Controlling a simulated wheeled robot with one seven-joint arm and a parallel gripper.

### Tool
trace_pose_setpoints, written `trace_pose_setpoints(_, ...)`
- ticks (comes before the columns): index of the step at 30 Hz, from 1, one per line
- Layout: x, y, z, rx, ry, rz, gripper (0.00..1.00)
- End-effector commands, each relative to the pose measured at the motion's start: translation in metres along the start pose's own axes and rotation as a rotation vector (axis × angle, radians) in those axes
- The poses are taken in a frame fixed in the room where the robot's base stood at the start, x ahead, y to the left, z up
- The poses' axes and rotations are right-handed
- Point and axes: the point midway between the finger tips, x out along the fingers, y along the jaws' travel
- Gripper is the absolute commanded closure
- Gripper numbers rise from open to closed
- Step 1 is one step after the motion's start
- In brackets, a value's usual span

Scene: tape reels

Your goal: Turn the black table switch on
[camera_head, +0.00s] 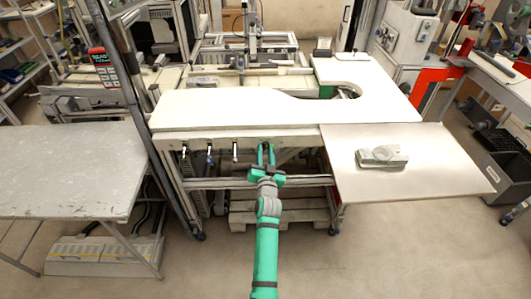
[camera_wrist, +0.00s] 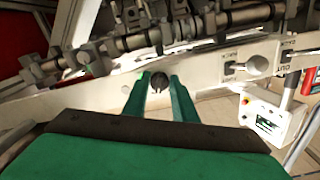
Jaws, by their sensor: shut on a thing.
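My green gripper (camera_head: 266,150) reaches to the front frame under the white worktop (camera_head: 230,107) in the head view. In the wrist view my gripper (camera_wrist: 159,84) has its two fingers on either side of a small round black switch (camera_wrist: 158,82) on a pale panel (camera_wrist: 205,72). The fingers are shut on this switch. Its turn position is hard to read, as the fingers cover its sides. In the head view the switch is hidden by the fingers.
Several levers hang along the frame left of my gripper, one of them here (camera_head: 235,151). A grey box (camera_head: 383,155) lies on the right side table (camera_head: 420,160). A grey table (camera_head: 70,170) stands at left. Floor in front is clear.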

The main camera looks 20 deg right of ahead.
Motion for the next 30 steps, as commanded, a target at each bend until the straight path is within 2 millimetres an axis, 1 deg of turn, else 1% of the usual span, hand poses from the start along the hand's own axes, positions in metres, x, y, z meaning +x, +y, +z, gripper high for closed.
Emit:
trace_pose_setpoints(6,0.0008,-0.0023,-0.0005,0.136,0.0,-0.002,0.97)
trace_pose_setpoints(12,0.0008,-0.0033,-0.0005,0.21,0.0,-0.002,0.97)
trace_pose_setpoints(18,0.0008,-0.0031,-0.0008,0.243,0.0,-0.002,0.97)
trace_pose_setpoints(30,0.0009,-0.0031,-0.0011,0.247,0.001,-0.002,0.97)
